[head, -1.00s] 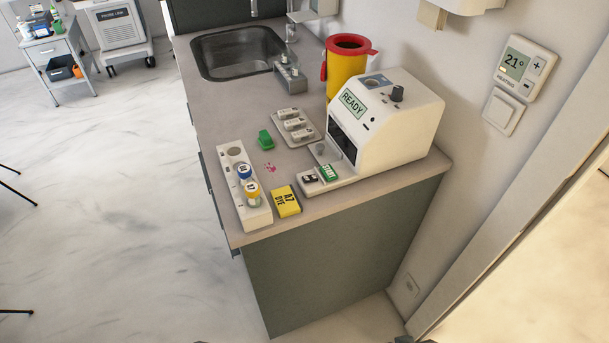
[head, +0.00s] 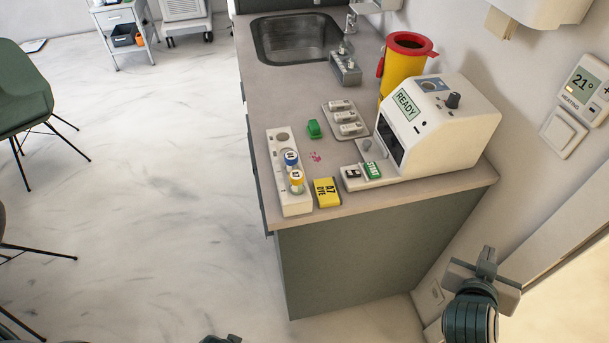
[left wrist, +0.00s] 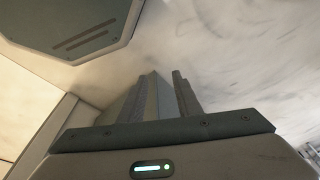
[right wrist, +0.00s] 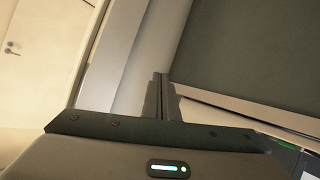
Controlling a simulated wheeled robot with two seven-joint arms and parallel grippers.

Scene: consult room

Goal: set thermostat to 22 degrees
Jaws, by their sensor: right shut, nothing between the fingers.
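The white thermostat (head: 576,95) is on the wall at the right edge of the head view, which cuts off part of it. Its display reads 21° with HEATING printed below. The plus button (head: 606,91) is at the picture's edge and the minus button (head: 592,107) is below it. My right gripper (head: 487,252) is low at the bottom right, below and apart from the thermostat. Its fingers are together and empty in the right wrist view (right wrist: 161,78). My left gripper's fingers (left wrist: 165,75) stand slightly apart over pale floor, with nothing clearly held.
A white switch (head: 563,132) is below the thermostat, and a dispenser (head: 545,8) hangs above. The counter (head: 400,200) carries a READY analyser (head: 440,125), a yellow sharps bin (head: 403,65) and a vial rack (head: 285,170). Open floor lies left; chairs (head: 25,90) stand at the far left.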

